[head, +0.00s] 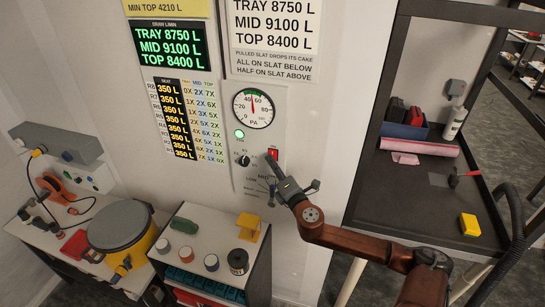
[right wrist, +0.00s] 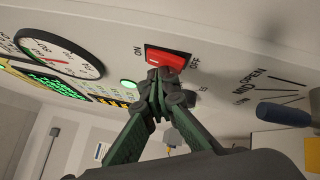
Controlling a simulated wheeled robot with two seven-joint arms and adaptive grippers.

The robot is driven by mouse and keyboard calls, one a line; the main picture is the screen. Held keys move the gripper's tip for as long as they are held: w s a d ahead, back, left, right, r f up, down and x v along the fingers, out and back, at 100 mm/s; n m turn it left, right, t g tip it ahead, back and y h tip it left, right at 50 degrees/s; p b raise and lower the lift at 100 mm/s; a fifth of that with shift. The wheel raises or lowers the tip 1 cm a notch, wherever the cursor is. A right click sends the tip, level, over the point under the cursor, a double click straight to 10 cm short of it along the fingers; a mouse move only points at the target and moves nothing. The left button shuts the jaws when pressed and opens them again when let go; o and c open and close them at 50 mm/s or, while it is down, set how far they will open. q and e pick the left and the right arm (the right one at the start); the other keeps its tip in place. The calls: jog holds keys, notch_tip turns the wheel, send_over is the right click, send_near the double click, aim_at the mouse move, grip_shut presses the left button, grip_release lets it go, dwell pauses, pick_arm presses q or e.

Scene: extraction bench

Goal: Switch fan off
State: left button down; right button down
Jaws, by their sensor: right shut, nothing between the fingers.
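The red fan switch (head: 273,154) is on the white wall panel, right of the lit green lamp (head: 239,134). In the right wrist view the red rocker (right wrist: 168,56) has ON at its left end and OFF at its right end; I cannot tell which end is pressed in. My right gripper (head: 271,163) is shut and empty, with its fingertips just below the switch. My left gripper is not in view.
A round gauge (head: 253,108) sits above the switch, its needle near mid-scale. A black knob (head: 243,160) is to its left. A blue-handled lever (right wrist: 283,115) sticks out near the OPEN and MID marks. A low cabinet with jars (head: 238,261) stands below.

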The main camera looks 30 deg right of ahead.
jog(key=shift+w+d+r, duration=0.2)
jog(key=shift+d+r, duration=0.1)
jog(key=shift+d, duration=0.2)
dwell(1.0)
jog(key=shift+s+a+f, duration=0.1)
jog(key=shift+a+f, duration=0.1)
jog(key=shift+a, duration=0.05)
jog(key=shift+s, duration=0.1)
dwell(0.3)
jog(key=s+a+p, duration=0.1)
jog(key=a, duration=0.1)
jog(key=s+a+p, duration=0.2)
jog(key=shift+s+r, duration=0.1)
jog(key=shift+r, duration=0.1)
dwell(0.7)
